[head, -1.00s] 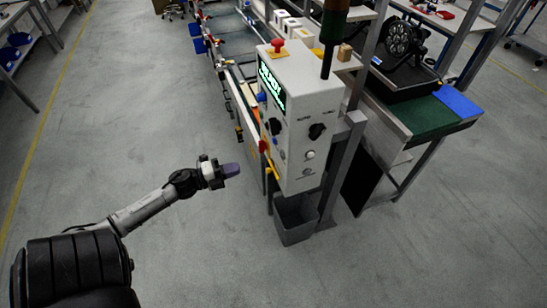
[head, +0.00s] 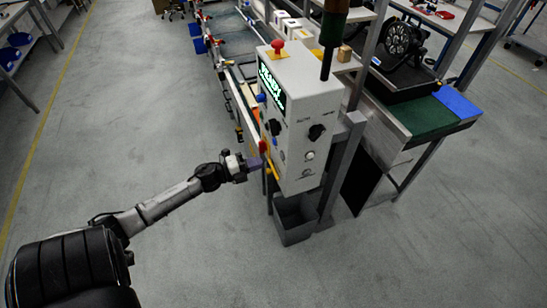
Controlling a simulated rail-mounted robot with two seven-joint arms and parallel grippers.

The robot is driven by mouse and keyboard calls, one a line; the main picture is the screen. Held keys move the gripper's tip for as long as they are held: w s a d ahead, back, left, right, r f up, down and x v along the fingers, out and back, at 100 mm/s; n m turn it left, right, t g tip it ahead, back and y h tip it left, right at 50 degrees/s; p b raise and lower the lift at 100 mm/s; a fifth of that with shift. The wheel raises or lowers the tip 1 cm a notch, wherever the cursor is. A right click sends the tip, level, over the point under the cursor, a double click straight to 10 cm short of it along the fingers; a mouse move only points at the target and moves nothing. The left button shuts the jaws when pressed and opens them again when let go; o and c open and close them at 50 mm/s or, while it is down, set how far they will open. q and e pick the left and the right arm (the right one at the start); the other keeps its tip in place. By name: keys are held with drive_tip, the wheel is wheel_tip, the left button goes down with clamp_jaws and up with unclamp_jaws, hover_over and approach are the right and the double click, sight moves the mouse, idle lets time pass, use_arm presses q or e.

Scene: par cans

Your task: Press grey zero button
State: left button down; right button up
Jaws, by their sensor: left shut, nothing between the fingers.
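The white control box (head: 300,105) stands on a post right of centre in the head view, its lit display (head: 271,86) facing left. A small pale grey round button (head: 282,155) sits low on the display side. A round whitish button (head: 310,155) sits on the adjoining side below a black knob (head: 316,132). I cannot read a zero on either. My left gripper (head: 256,164) is shut and empty, its purplish fingertips just left of the box's lower part, near the red and yellow parts. I cannot tell whether it touches anything. My right gripper is out of view.
A red mushroom button (head: 278,46) is on top of the box. A grey bin (head: 294,218) hangs below it. A bench with a green mat (head: 427,116) and a black lamp (head: 403,39) stands right.

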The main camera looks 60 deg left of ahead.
sight(282, 155)
use_arm(q)
drive_tip(key=x, duration=0.6)
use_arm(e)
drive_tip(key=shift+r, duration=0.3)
use_arm(q)
drive_tip(key=shift+w+d, duration=0.1)
drive_tip(key=shift+w, duration=0.05)
